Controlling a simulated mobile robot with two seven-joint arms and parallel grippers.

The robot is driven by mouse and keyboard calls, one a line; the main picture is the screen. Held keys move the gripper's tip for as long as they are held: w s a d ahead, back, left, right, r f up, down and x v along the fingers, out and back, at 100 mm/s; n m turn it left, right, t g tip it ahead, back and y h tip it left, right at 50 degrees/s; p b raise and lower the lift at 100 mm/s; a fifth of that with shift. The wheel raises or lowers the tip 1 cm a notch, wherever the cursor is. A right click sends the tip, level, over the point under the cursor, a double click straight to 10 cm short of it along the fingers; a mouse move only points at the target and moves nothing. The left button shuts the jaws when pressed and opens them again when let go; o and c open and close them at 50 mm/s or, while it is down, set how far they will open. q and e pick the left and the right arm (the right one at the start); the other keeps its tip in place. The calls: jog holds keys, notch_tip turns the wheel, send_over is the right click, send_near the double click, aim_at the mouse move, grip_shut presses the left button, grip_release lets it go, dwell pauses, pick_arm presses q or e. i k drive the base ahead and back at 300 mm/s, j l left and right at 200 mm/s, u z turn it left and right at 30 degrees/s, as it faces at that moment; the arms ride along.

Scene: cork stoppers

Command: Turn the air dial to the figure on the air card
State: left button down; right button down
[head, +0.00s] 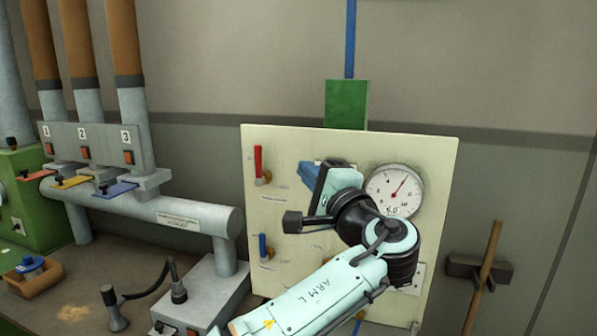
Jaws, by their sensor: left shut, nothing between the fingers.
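A cream panel (440,150) on the wall carries a round white gauge (393,190) with a red needle pointing up and right. A figure that looks like 5.0 shows at the gauge's lower part. My left gripper (318,190) is in front of the panel, left of the gauge; it is shut, with its fingertips mostly hidden by my wrist. A blue part (309,173) shows beside it; I cannot tell whether this is the air dial or whether the gripper touches it. My left forearm covers the panel's lower middle. I cannot make out the air card. My right gripper is not in view.
A red lever (258,165) and a blue lever (263,247) are on the panel's left side. Numbered pipes with a switch box (90,145) stand at the left above a workbench (60,285). A wooden-handled tool (482,280) hangs right of the panel.

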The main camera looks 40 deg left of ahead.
aim_at(409, 282)
jog(key=k+l, duration=0.1)
jog(key=l, duration=0.25)
jog(key=k+l, duration=0.15)
jog(key=l, duration=0.15)
jog(key=k+l, duration=0.1)
jog(key=l, duration=0.25)
jog(key=k+l, duration=0.15)
jog(key=l, duration=0.2)
